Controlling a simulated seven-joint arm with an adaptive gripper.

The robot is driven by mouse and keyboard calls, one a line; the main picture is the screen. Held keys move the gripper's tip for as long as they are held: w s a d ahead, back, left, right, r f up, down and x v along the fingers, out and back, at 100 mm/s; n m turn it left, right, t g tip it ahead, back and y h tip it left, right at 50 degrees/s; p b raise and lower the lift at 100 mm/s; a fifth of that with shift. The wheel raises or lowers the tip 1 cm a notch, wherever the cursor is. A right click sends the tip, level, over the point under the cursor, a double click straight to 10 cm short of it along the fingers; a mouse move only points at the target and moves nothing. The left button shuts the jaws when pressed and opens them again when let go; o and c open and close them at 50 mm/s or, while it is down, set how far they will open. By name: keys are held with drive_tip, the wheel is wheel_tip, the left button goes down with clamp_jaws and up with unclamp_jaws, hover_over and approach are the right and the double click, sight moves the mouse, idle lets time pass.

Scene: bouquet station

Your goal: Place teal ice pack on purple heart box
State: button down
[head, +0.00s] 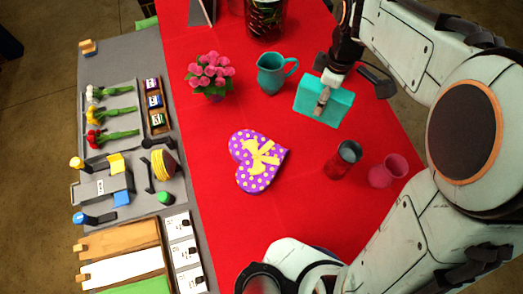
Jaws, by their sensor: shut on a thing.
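The purple heart box (250,178) has yellow dots and a yellow bow on its lid. It lies flat on the red table in the middle of the head view. The teal ice pack (339,108) is a flat rectangular slab, up and to the right of the box. My gripper (322,103) is shut on the ice pack, with a finger across its face. The pack is apart from the box. Its height above the table is hard to tell from this view.
A teal pitcher (271,74) and a pink flower pot (211,75) stand above the box. A red cup (343,158) and a pink vase (388,171) stand right of it. A grey station (145,60) with flowers and trays lies left. Red cloth around the box is bare.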

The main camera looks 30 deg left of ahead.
drive_tip(key=s+d+r+n, duration=0.1)
drive_tip(key=s+n, duration=0.8)
drive_tip(key=s, duration=1)
hover_over(260, 156)
wheel_tip(260, 156, down, 10)
drive_tip(key=shift+r, duration=0.1)
drive_tip(key=shift+f, duration=1.65)
drive_tip(key=c, duration=0.6)
unclamp_jaws()
drive_tip(key=shift+f, duration=0.15)
drive_tip(key=shift+c, duration=0.2)
